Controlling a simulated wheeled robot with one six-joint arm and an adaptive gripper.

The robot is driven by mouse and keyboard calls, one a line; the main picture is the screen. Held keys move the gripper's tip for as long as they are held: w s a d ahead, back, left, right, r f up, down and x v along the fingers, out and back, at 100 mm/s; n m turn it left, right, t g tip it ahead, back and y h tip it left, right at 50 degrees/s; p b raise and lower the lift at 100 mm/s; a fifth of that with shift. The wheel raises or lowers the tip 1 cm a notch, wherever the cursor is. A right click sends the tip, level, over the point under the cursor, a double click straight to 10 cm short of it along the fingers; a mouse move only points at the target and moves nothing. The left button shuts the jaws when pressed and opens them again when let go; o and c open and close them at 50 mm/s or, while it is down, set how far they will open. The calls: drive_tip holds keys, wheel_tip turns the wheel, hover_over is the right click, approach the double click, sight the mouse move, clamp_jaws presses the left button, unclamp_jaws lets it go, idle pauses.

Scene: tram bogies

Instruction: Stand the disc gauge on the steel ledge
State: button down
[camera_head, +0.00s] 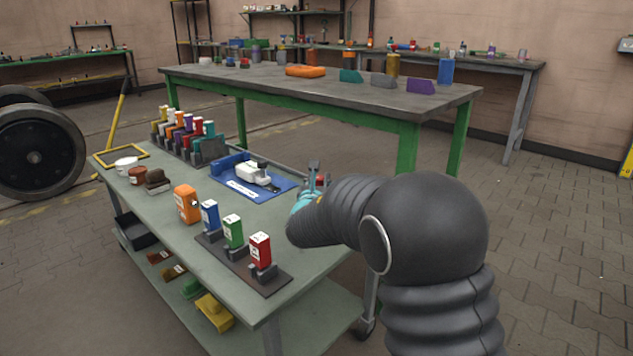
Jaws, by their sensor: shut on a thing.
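My gripper (315,176) is beyond the right edge of the green-grey trolley, partly hidden behind my own dark arm. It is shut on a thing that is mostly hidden. A small patch of red shows by the fingers, but I cannot tell whether it belongs to the held thing. I cannot make out a disc shape, so I cannot say for sure which thing is the disc gauge. I cannot pick out the steel ledge with certainty either.
The trolley top (240,290) holds a blue mat (229,187) with a white device, an orange block (187,204), a dark strip (222,255) with blue, green and red blocks, and a full rack (212,150). A green-legged bench (440,97) stands behind.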

drive_tip(key=c, duration=1.2)
unclamp_jaws()
drive_tip(key=shift+f, duration=0.1)
drive_tip(key=o, duration=0.4)
